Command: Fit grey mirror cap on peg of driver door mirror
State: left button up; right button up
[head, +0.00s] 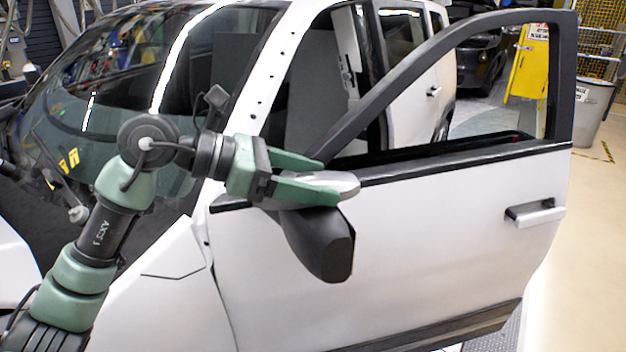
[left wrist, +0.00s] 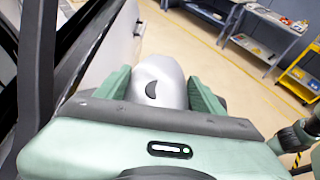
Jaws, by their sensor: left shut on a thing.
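The grey mirror cap (head: 338,184) is between the fingers of my left gripper (head: 318,178), which is shut on it. The cap also shows as a smooth silver shell in the left wrist view (left wrist: 158,80), between the two green fingers (left wrist: 160,90). The black driver door mirror (head: 322,242) sits on the white open door (head: 430,240), directly below the gripper and cap in the head view. I cannot tell whether the cap touches the mirror. The mirror's peg is not visible. My right gripper is not in the head view.
The door's black window frame (head: 440,45) rises just behind the gripper. The windshield (head: 110,80) and white fender lie to the left. A yellow cabinet (head: 528,62) and a grey bin (head: 594,110) stand far back right. The floor right of the door is clear.

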aim_at(297, 178)
pick_arm(q)
jog(key=o, duration=1.5)
jog(key=shift+f, duration=0.2)
jog(key=shift+s+a+r, duration=0.1)
jog(key=shift+a, duration=0.4)
jog(key=b+v, duration=0.2)
jog(key=v, duration=0.5)
jog(key=shift+d+r, duration=0.1)
